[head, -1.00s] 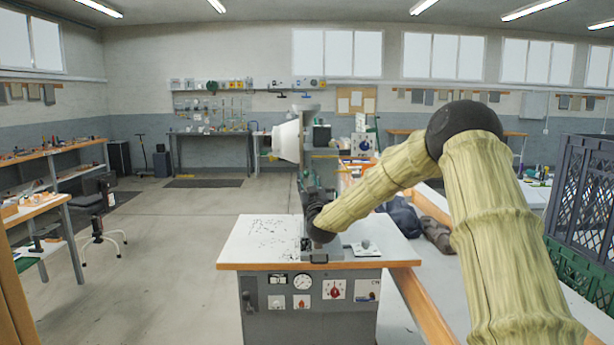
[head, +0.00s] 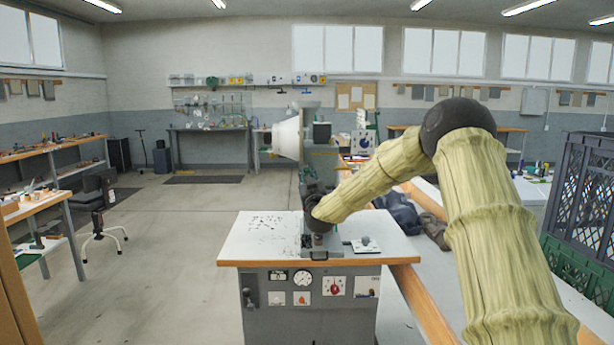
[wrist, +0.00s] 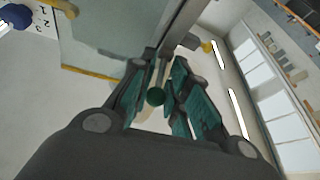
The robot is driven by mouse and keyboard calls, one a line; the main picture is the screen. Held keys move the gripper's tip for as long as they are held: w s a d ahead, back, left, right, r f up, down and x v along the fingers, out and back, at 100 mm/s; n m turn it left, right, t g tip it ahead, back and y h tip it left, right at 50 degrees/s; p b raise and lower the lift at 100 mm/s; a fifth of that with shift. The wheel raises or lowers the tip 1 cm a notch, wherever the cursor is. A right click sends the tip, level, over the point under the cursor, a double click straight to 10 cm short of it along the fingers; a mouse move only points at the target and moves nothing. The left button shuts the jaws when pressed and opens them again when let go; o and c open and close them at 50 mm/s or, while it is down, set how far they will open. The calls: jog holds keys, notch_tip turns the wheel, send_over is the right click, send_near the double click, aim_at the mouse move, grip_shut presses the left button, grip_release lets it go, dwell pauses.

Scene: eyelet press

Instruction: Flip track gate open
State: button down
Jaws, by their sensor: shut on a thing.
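The eyelet press (head: 320,165) stands on a white-topped bench with a pale cone-shaped hopper (head: 286,138) on its left side. My gripper is low at the press in the head view, largely hidden by my own wrist. In the wrist view its teal-padded fingers (wrist: 165,78) are closed in around a slim pale piece with a dark green round knob (wrist: 155,96), which seems to be the track gate's handle. The fingers partly cover it. A grey metal rail (wrist: 182,28) runs close beyond the fingertips. The gate's exact angle cannot be told.
The bench top (head: 250,245) is clear at left apart from small dark specks. A small plate with a knob (head: 365,245) lies at its right. Gauges and a red dial (head: 334,287) are on the bench front. Dark crates (head: 585,190) stand far right.

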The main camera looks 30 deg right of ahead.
jog(key=shift+r+g+p, duration=0.35)
jog(key=shift+g, duration=0.45)
jog(key=shift+f, duration=0.1)
jog(key=c, duration=1.5)
grip_release()
jog(key=v, duration=1.1)
jog(key=shift+s, duration=0.45)
